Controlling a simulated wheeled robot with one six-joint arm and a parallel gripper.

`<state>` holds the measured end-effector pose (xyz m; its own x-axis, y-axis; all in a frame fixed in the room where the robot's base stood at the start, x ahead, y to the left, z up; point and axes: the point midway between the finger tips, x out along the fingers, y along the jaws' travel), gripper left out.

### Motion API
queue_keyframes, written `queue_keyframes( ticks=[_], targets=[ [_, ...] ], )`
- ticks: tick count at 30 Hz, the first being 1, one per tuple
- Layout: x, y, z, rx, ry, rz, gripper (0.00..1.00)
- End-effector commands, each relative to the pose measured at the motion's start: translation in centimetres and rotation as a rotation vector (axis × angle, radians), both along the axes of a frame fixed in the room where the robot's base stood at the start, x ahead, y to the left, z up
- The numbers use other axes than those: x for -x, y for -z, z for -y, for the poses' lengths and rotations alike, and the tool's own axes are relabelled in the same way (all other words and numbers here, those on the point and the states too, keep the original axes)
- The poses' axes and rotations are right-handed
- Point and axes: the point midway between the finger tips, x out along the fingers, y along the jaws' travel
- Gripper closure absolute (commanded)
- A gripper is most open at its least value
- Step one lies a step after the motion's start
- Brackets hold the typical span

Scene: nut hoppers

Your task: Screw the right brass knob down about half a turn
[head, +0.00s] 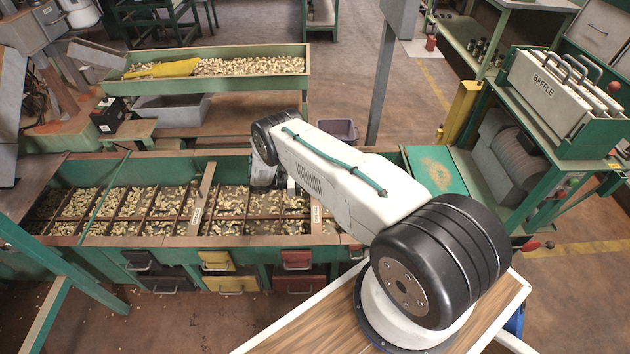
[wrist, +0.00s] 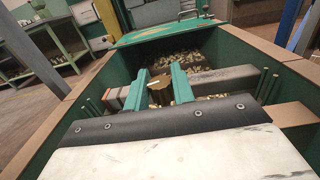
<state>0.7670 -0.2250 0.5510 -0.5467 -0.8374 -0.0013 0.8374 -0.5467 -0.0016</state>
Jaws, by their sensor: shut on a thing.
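The brass knob (wrist: 159,97) shows in the wrist view between the two teal fingers of my gripper (wrist: 160,86). The fingers are shut on it, one on each side, and hide its flanks. The knob sits at a grey bar (wrist: 222,80) that lies across the green hopper. A pale mark shows on the knob's top edge. In the head view the knob is hidden behind my arm, and the fingers are mostly hidden too. I cannot tell how far the knob is screwed down.
Thin green rods (wrist: 268,86) stand near the bar's ends. The hopper wall (wrist: 240,42) surrounds my gripper, with nuts (wrist: 205,62) below. In the head view, wooden dividers (head: 205,190) split the long hopper. A baffle rack (head: 590,135) stands at the right.

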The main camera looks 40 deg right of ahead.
Motion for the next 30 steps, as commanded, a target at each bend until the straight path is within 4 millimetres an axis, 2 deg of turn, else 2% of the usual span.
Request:
queue_keyframes(
  ticks=[12, 29, 30],
  targets=[
    [-0.16, -0.12, 0.10, 0.001, 0.185, 0.005, 0.98],
    [-0.17, -0.23, 0.18, 0.004, 0.210, 0.004, 0.98],
    [-0.17, -0.23, 0.18, 0.004, 0.210, 0.004, 0.64]
  ],
)
